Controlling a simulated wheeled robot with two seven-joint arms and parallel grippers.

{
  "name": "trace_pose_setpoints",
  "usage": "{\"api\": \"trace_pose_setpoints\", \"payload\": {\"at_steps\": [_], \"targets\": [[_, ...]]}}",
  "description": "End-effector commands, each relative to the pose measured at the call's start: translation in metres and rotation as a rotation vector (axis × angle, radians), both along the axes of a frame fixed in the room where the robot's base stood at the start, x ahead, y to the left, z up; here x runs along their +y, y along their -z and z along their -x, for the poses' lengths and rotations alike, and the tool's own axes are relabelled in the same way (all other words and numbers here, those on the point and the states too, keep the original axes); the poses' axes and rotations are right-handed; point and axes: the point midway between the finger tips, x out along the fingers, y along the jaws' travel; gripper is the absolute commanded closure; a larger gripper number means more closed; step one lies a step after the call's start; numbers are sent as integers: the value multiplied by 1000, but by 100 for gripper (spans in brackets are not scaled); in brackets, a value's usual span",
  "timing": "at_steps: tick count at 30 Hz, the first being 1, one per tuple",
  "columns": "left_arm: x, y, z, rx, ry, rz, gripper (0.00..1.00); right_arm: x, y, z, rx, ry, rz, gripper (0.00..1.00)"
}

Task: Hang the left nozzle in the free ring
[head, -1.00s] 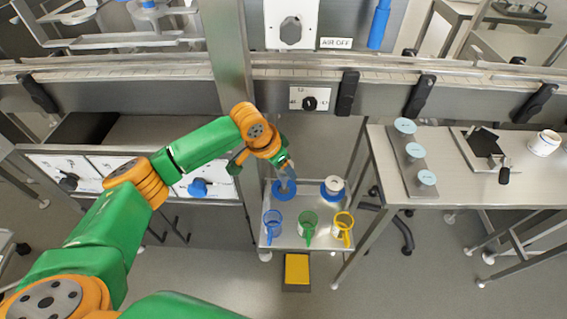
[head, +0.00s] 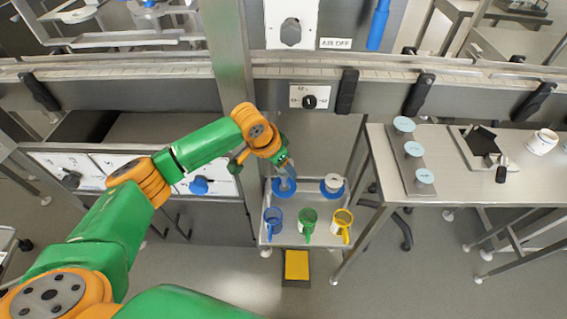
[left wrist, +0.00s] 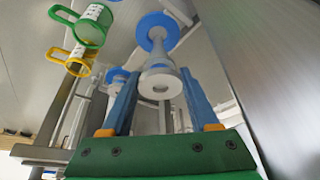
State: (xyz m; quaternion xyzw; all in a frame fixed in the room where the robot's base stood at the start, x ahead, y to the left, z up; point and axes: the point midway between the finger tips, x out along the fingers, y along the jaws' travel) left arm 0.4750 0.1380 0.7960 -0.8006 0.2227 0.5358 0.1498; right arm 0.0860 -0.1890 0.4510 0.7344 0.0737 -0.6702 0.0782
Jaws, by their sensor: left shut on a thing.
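My left gripper (head: 286,168) is shut on a grey nozzle (left wrist: 160,82), which shows between the two blue fingers in the left wrist view. In the head view the gripper is directly above the left blue ring (head: 275,191) on the small steel stand. In the left wrist view the nozzle's narrow end points to this blue ring (left wrist: 148,22); I cannot tell whether it has entered it. The right blue ring (head: 326,196) holds another pale nozzle (head: 333,181). My right gripper is not in view.
Blue (head: 272,222), green (head: 308,219) and yellow (head: 342,220) jugs stand at the front of the steel stand (head: 290,241), close to the rings. A steel post (head: 228,60) rises behind my arm. A table (head: 450,185) stands to the right.

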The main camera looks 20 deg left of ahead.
Motion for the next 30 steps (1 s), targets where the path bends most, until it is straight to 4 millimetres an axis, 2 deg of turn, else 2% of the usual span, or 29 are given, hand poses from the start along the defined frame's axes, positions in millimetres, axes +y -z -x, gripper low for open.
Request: {"api": "trace_pose_setpoints", "payload": {"at_steps": [7, 22, 30], "targets": [[0, 2, 0, -1, 0, 1, 100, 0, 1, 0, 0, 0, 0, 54], [0, 19, 0, -1, 1, 1, 100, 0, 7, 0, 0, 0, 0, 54], [0, 20, 0, -1, 0, 1, 100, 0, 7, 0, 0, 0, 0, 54]]}}
